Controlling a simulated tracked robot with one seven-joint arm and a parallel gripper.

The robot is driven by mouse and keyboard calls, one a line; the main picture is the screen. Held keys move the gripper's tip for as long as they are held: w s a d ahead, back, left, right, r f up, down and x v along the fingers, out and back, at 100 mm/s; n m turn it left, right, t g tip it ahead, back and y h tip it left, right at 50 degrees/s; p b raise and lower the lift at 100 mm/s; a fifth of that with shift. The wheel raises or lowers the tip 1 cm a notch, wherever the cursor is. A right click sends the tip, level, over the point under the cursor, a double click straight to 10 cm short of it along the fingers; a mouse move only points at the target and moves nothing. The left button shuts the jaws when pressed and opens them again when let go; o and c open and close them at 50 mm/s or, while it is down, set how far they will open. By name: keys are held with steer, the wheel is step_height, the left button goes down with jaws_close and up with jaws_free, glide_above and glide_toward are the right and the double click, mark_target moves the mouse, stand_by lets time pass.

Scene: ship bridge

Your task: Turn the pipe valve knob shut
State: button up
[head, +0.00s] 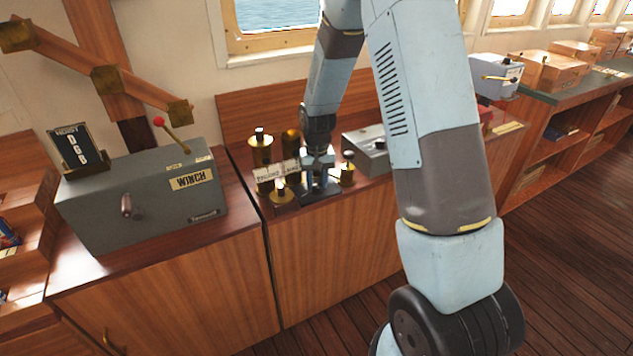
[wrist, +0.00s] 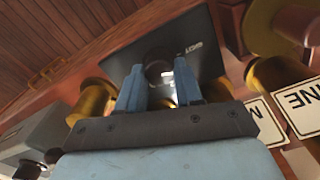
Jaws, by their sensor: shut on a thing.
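My gripper (wrist: 160,88) is shut on a dark round knob (wrist: 158,60), with one pale blue finger on each side of it. The knob stands on a dark plate (wrist: 208,28) with small white lettering that I cannot read surely. In the head view my gripper (head: 318,184) is low over the wooden counter, among brass fittings with knobs. The fingers and arm hide the knob there. I cannot tell from its marking whether this is the pipe valve knob, or how far it is turned.
Brass fittings stand close by, at the left (head: 260,149) and right (head: 347,168). A white label (head: 272,173) is beside my gripper. A grey winch box (head: 150,195) stands on the left counter, and a grey box (head: 368,150) to the right. Open floor (head: 575,250) lies at right.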

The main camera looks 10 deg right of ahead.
mark_target(317, 183)
steer(key=shift+n, duration=1.7)
steer(key=o, duration=1)
steer(key=shift+o, duration=0.2)
steer(key=shift+r, duration=0.1)
step_height(317, 183, up, 14)
steer(key=shift+f, duration=0.25)
